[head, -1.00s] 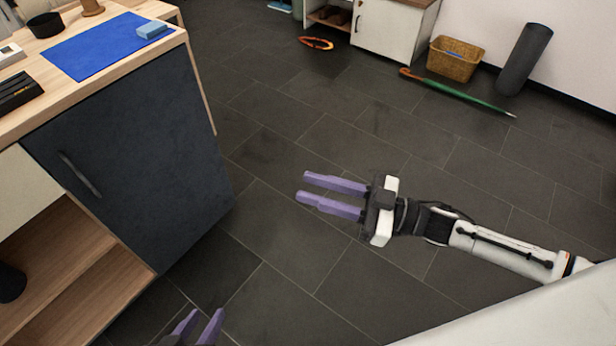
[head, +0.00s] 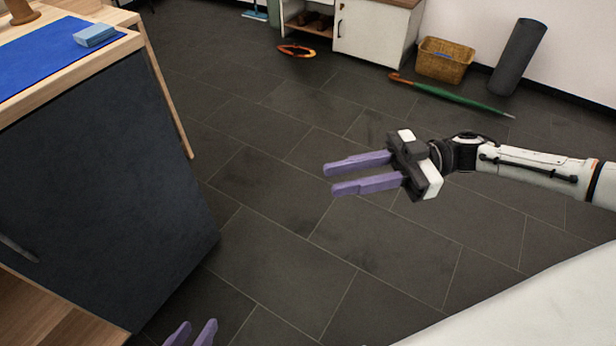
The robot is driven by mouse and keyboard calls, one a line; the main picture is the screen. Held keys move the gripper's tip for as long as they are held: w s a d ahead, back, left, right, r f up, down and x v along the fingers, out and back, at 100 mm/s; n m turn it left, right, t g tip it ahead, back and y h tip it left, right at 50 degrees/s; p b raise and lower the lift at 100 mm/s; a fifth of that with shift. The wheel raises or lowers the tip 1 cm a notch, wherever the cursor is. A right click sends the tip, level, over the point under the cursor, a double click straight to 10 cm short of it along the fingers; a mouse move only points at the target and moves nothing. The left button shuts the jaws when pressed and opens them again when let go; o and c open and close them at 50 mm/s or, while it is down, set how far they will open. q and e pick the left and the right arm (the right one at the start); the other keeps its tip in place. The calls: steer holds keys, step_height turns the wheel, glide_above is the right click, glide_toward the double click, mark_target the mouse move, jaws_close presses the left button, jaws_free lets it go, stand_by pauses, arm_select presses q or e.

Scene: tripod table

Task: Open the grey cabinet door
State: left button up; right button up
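The dark grey cabinet door (head: 110,200) fills the left of the head view and looks closed. Its handle (head: 18,248) shows at the left edge, partly cut off. My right gripper (head: 328,179) is over the floor to the right of the door, open and empty, its two purple fingers apart and pointing left. My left gripper (head: 192,333) shows only its two purple fingertips at the bottom edge. They are apart with nothing seen between them, below and right of the handle. The rest of the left arm is out of view.
The wooden top (head: 120,45) bears a blue mat (head: 40,62) and a light blue block (head: 94,35). An open wooden shelf (head: 60,318) lies below left. The middle floor is clear.

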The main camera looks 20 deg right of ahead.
steer(key=a, duration=0.6)
steer(key=shift+w+a+b, duration=0.15)
steer(key=shift+w+b, duration=0.15)
steer(key=shift+w, duration=0.05)
steer(key=shift+c, duration=0.4)
jaws_close()
stand_by(0.6)
steer(key=shift+o, duration=0.4)
jaws_free()
steer(key=s+d+p, duration=0.1)
steer(key=d, duration=0.9)
steer(key=shift+d, duration=0.15)
